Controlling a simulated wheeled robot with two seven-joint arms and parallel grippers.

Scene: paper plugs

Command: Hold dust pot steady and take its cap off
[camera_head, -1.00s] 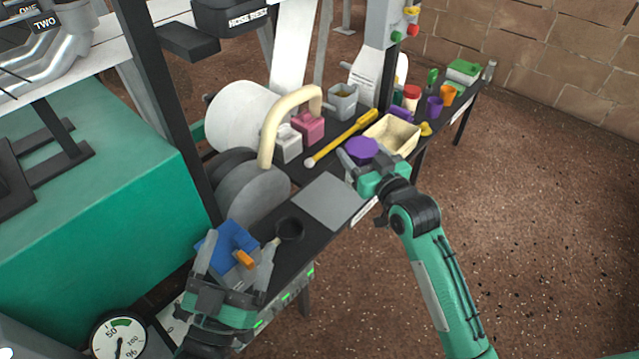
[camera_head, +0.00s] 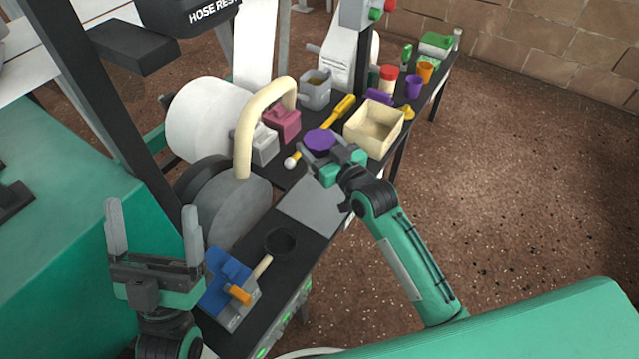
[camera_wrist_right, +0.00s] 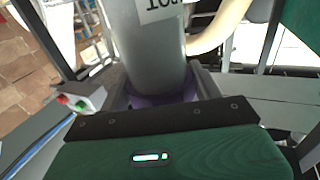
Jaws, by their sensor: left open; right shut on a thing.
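The dust pot (camera_wrist_right: 150,45) shows in the right wrist view as a grey cylinder with a partly visible white label, upside down in that picture. Its purple cap (camera_head: 320,140) is at the pot's end, still against the cylinder, and shows between my fingers in the right wrist view (camera_wrist_right: 160,99). My right gripper (camera_head: 331,158) is shut on the purple cap. In the head view the pot's body is hidden below the cap and gripper. My left gripper (camera_head: 154,232) is open and empty, fingers up, far left of the pot.
A cream tray (camera_head: 372,145) stands right of the cap. A yellow-handled tool (camera_head: 340,110), a pink box (camera_head: 282,122) and a curved cream pipe (camera_head: 243,140) are behind it.

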